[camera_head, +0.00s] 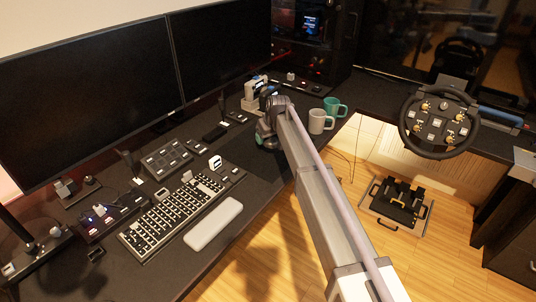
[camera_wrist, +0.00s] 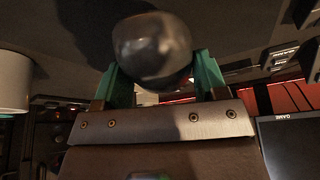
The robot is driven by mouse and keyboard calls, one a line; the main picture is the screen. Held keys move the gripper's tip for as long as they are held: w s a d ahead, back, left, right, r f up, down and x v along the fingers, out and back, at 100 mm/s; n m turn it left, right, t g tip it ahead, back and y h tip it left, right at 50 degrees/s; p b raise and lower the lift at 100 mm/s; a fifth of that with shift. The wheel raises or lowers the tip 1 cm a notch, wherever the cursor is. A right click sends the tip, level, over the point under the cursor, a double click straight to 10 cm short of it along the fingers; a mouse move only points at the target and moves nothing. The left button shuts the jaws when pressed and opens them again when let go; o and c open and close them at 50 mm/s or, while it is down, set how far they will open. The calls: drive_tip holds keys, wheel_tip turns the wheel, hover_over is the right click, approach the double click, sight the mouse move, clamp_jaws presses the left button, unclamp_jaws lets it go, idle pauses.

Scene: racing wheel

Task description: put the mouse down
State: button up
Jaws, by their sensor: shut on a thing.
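A dark, rounded, glossy mouse (camera_wrist: 152,44) is between the green fingers of my gripper (camera_wrist: 156,78) in the wrist view. The fingers are shut on its sides. In the head view my gripper (camera_head: 266,137) is low over the dark desk (camera_head: 262,188), left of the mugs and right of the keyboard. The mouse cannot be made out there. I cannot tell whether the mouse touches the desk surface.
A grey mug (camera_head: 317,122) and a teal mug (camera_head: 334,106) stand right of my gripper. The keyboard (camera_head: 176,214), a white wrist rest (camera_head: 213,224) and monitors (camera_head: 88,92) are to the left. A steering wheel (camera_head: 438,122) is at the right. Bare desk lies in front of my gripper.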

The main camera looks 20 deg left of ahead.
sight(268, 152)
wheel_tip(268, 152, down, 5)
drive_tip(key=b, duration=0.3)
drive_tip(key=shift+f+b, duration=0.15)
drive_tip(key=shift+b, duration=0.25)
drive_tip(key=shift+r, duration=0.35)
drive_tip(key=shift+c, duration=0.4)
drive_tip(key=shift+f, duration=0.3)
drive_tip(key=o, duration=1)
drive_tip(key=shift+r, duration=0.1)
drive_tip(key=shift+o, duration=0.2)
drive_tip(key=shift+r+p, duration=0.3)
drive_tip(key=shift+p, duration=0.1)
drive_tip(key=p+v, duration=1.1)
drive_tip(key=v, duration=0.1)
drive_tip(key=shift+w+d, duration=0.1)
drive_tip(key=shift+f, duration=0.15)
drive_tip(key=shift+d, duration=0.1)
